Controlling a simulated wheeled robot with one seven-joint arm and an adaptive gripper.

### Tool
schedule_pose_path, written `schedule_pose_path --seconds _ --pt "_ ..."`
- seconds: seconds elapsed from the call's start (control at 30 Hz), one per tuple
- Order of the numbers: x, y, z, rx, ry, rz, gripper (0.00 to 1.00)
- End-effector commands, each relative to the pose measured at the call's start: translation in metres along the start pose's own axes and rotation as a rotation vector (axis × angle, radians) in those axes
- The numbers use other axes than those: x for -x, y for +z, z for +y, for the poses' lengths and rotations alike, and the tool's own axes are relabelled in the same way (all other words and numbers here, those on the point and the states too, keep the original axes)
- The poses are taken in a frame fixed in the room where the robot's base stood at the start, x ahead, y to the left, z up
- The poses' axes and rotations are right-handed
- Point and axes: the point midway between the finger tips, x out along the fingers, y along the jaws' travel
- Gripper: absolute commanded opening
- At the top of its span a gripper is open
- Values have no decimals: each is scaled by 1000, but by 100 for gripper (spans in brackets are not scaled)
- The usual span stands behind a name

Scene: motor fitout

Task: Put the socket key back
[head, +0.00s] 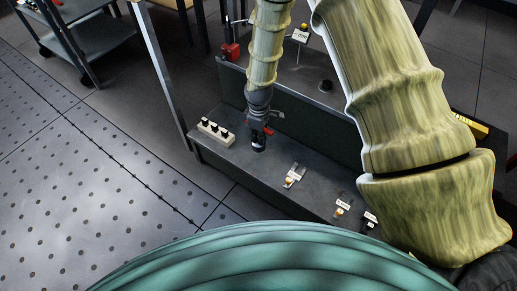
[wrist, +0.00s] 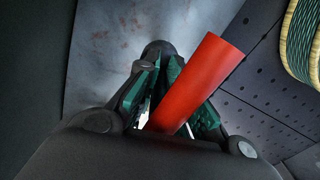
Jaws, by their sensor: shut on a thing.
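My gripper (head: 260,136) hangs over the left part of the grey bench in the head view. In the wrist view my gripper (wrist: 175,105) has its dark green fingers closed around a red cylindrical handle (wrist: 198,80), which appears to be the socket key. The handle leans toward the upper right of that view. Its lower part is hidden by the fingers and the gripper body. In the head view only a small red bit shows at the gripper, and I cannot tell whether the key touches the bench.
The bench (head: 247,166) carries a cream block (head: 215,132) with several black knobs left of my gripper. Small labelled items (head: 292,176) and (head: 342,208) sit to the right. A red device (head: 230,50) stands behind. A cart (head: 90,38) is at upper left.

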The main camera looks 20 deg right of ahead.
Motion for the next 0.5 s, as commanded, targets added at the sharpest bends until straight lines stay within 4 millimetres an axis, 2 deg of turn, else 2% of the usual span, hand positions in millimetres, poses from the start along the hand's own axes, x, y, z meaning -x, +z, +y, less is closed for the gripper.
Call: schedule_pose_path --seconds 0.03,0.1,0.33,0.5 --pt "-12 0 0 0 -1 -1 0" --pt "-20 0 0 0 0 -1 0" --pt "-36 0 0 -1 0 -1 0" --pt "-58 0 0 -2 0 -1 0"
